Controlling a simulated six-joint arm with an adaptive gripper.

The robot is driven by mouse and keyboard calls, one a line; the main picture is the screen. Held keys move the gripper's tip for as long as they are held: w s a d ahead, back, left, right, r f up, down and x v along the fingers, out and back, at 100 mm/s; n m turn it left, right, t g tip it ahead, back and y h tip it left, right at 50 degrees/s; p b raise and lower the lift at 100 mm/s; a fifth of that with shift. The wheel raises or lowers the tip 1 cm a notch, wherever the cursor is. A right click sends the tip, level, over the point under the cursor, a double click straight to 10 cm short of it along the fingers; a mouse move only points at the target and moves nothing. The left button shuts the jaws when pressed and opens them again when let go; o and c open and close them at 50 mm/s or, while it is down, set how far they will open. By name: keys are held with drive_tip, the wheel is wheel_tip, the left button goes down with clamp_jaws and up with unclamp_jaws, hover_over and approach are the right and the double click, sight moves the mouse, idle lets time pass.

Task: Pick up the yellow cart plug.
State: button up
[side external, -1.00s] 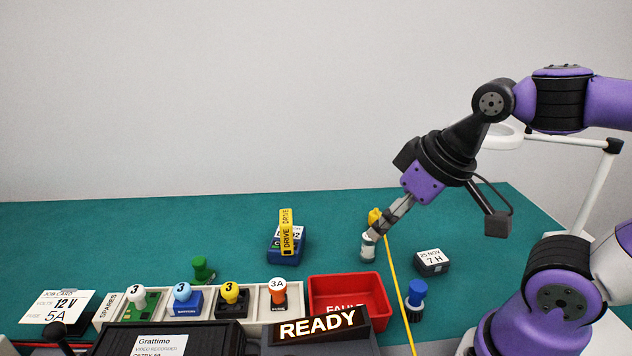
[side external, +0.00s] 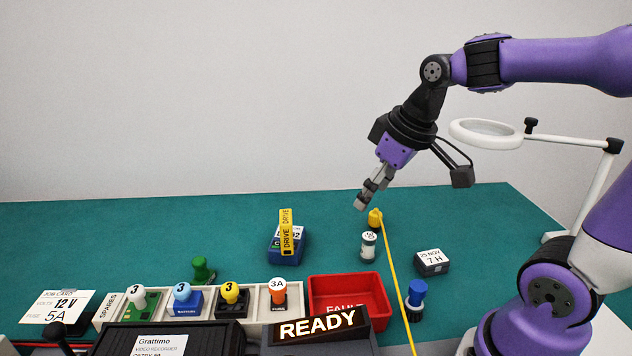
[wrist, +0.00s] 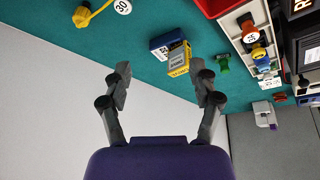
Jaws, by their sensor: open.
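The yellow cart plug (side external: 375,219) lies on the green bench at the end of a yellow cable. In the wrist view the plug (wrist: 83,16) is at the top left, with its cable running up and to the right. My gripper (side external: 362,206) is in the air, above and slightly left of the plug in the side view. In the wrist view my gripper (wrist: 162,85) is open with nothing between its fingers, and the plug is outside them to the upper left.
A white-topped cylinder (side external: 368,246) stands close in front of the plug. A blue box with a yellow DRIVE tag (side external: 287,247) is to the left, a dark dated block (side external: 431,263) to the right. The red FAULT bin (side external: 347,292) and spares tray (side external: 262,313) lie in front.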

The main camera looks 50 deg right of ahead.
drive_tip(key=w+d+f+g, duration=0.15)
drive_tip(key=w+d, duration=0.25)
drive_tip(key=d, duration=0.4)
drive_tip(key=n+y, duration=0.1)
approach(375, 217)
drive_tip(key=d, duration=0.1)
drive_tip(key=x, duration=0.5)
drive_tip(key=shift+w+d+f, duration=0.15)
drive_tip(key=shift+w+d, duration=0.05)
drive_tip(key=shift+d, duration=0.05)
drive_tip(key=x, duration=0.5)
drive_tip(key=shift+w+a+f, duration=0.1)
drive_tip(key=shift+f, duration=0.25)
clamp_jaws()
